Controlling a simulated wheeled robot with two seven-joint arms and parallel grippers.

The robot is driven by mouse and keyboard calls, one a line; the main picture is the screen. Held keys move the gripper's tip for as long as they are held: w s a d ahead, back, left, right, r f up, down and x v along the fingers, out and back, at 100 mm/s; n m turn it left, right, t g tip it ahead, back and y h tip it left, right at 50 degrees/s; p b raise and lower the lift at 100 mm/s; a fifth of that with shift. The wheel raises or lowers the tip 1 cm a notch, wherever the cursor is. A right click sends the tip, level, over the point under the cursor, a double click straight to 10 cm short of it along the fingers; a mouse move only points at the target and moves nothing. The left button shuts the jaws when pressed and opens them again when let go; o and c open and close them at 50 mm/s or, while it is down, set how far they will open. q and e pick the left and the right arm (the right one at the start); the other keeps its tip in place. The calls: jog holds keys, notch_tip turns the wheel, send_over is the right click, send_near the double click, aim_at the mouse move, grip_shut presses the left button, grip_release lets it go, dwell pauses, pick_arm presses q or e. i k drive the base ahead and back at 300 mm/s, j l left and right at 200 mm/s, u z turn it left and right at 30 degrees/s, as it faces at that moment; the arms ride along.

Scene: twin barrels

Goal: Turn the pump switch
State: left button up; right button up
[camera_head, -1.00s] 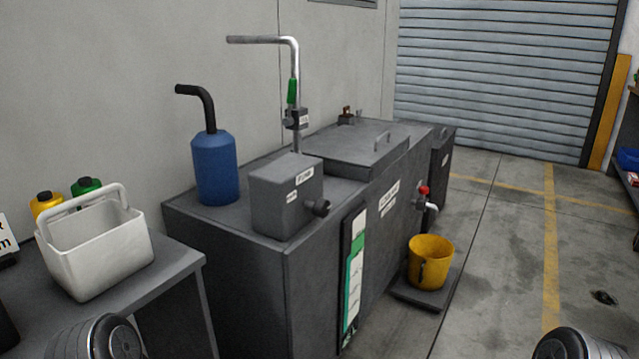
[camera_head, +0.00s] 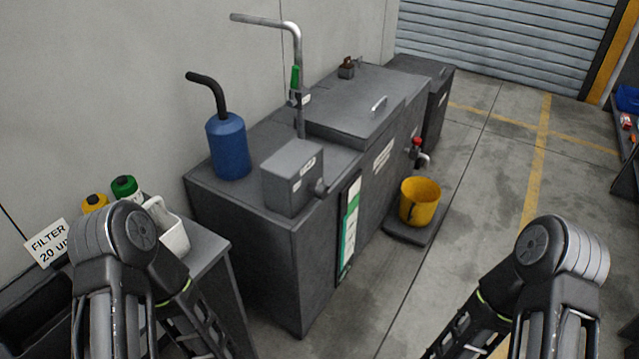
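The pump box (camera_head: 290,178) is a grey box with a white label on top of the dark grey tank (camera_head: 245,232), near its front corner. A dark round switch knob (camera_head: 321,187) sticks out of the box's right side. Its turn position is too small to tell. My two arms rise from the bottom left and bottom right of the head view, well apart from the box. Both arms show only their links; my left and right grippers are outside the picture.
A blue canister (camera_head: 228,148) with a black hose and a bent metal pipe (camera_head: 299,75) stand on the tank. A yellow bucket (camera_head: 419,203) sits on a low stand below a red-handled tap (camera_head: 417,145).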

aim_at(321, 190)
jog(key=i+l+u, duration=0.1)
jog(key=l, duration=0.35)
jog(key=i+l+u, duration=0.15)
jog(key=l, duration=0.3)
jog(key=i+l+u, duration=0.1)
jog(key=i+l, duration=0.15)
jog(key=l, duration=0.25)
jog(key=i+l+u, duration=0.1)
jog(key=l, duration=0.35)
jog(key=i+l+u, duration=0.1)
jog(key=l, duration=0.4)
jog(key=i+l+u, duration=0.15)
jog(key=l, duration=0.35)
jog(key=i+l+u, duration=0.1)
jog(key=l, duration=0.4)
